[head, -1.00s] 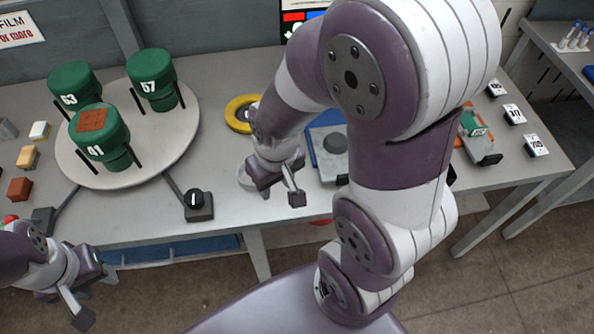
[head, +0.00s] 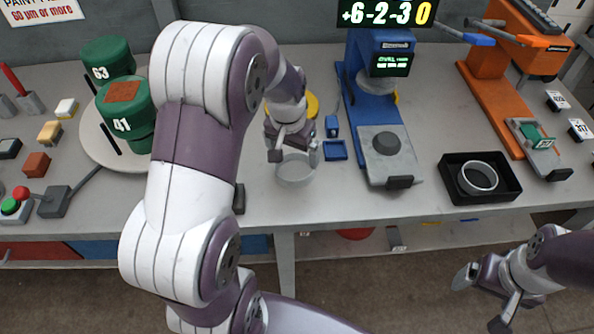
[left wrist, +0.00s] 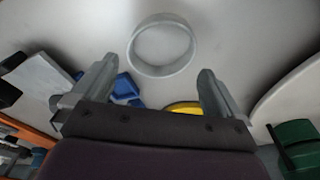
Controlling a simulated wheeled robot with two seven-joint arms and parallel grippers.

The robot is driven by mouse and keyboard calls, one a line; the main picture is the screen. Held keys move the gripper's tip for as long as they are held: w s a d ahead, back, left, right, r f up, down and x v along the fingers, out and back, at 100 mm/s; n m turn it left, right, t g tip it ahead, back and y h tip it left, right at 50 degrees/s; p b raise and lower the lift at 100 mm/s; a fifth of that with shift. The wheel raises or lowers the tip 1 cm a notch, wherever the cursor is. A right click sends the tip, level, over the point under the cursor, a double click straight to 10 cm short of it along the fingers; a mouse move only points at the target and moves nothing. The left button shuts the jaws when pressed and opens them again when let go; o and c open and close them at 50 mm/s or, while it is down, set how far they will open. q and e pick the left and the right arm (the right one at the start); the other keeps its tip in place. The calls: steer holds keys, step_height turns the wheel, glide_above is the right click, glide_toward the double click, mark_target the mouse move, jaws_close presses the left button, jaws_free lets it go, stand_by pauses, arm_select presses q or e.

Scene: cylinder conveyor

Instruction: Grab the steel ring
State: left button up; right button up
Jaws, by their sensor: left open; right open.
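A pale grey steel ring (head: 295,182) stands on the grey table at the middle of the head view. It shows whole in the left wrist view (left wrist: 160,72), just beyond the fingertips and roughly centred between them. My left gripper (head: 293,156) is open and empty, over the ring's far side in the head view. Its two fingers (left wrist: 157,75) are spread in the left wrist view; I cannot tell its exact height over the ring. A second steel ring (head: 478,187) sits in a black tray (head: 510,187) at right. My right gripper (head: 484,298) is open and empty at the lower right.
A blue gauge stand (head: 390,160) and small blue tray (head: 335,150) are right of the ring. An orange press (head: 490,95) stands further right. Green cylinders (head: 127,115) stand on a round white turntable (head: 100,150) at left. A yellow ring (head: 312,105) lies behind my left gripper.

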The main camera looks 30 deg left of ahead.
mark_target(290, 157)
arm_select(q)
steer(key=f, duration=0.5)
steer(key=shift+w+f, duration=0.25)
steer(key=shift+w, duration=0.15)
steer(key=c, duration=0.8)
